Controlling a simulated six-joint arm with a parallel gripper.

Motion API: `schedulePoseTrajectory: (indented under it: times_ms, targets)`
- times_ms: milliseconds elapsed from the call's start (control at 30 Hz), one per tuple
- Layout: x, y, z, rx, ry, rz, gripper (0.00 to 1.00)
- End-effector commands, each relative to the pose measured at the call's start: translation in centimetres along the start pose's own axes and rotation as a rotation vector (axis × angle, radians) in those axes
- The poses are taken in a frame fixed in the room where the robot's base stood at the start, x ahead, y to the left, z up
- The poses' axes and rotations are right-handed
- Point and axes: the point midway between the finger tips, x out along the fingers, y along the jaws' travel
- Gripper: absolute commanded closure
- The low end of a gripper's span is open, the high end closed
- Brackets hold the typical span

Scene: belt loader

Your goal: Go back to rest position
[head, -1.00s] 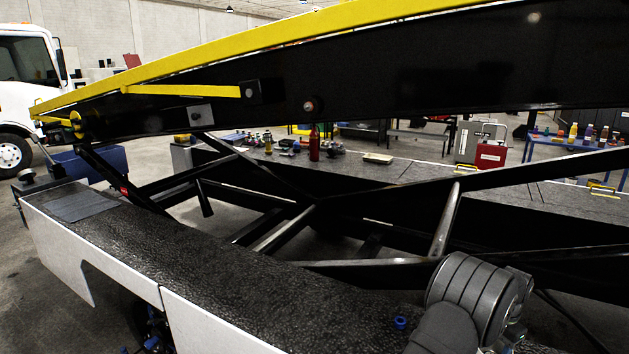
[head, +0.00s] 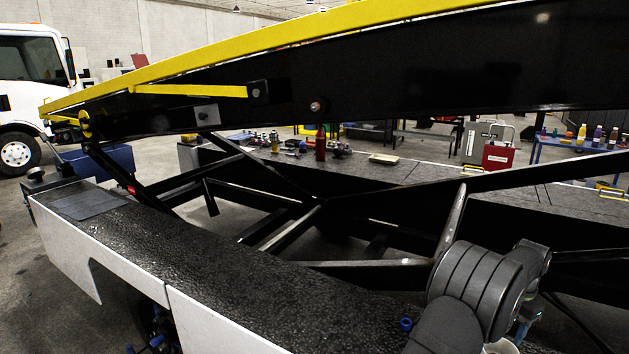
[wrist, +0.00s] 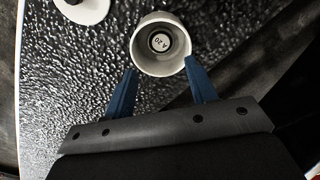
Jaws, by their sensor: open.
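My gripper (wrist: 160,70) shows in the wrist view with its two blue fingers spread apart. A white round cup (wrist: 141,62) is just beyond the fingertips, its open mouth facing the camera. A dark round piece with a pale label (wrist: 160,42) sits inside it. The right fingertip overlaps or lies close to the cup's rim; I cannot tell whether they touch. In the head view my arm is at the lower right, and the fingers cannot be made out clearly there.
A black rough-topped deck (head: 235,275) with white side panels runs along the front. A yellow-edged black boom (head: 350,75) slopes overhead, with black struts (head: 300,225) beneath. A white disc (wrist: 84,8) lies near the cup. A red bottle (head: 321,145) stands on the far deck.

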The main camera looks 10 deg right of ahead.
Motion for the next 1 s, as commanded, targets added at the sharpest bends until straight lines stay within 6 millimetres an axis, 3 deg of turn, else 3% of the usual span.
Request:
schedulePoseTrajectory:
  times_ms: [233, 300, 867, 1000]
  targets:
    - [-4.9, 0.0, 0.0, 0.0, 0.001, -0.001, 0.48]
    - [-2.6, 0.0, 0.1, 0.0, -0.006, 0.002, 0.48]
    - [8.7, 0.0, 0.1, 0.0, -0.002, 0.001, 0.48]
    - [5.8, 0.0, -0.1, 0.0, 0.005, -0.002, 0.48]
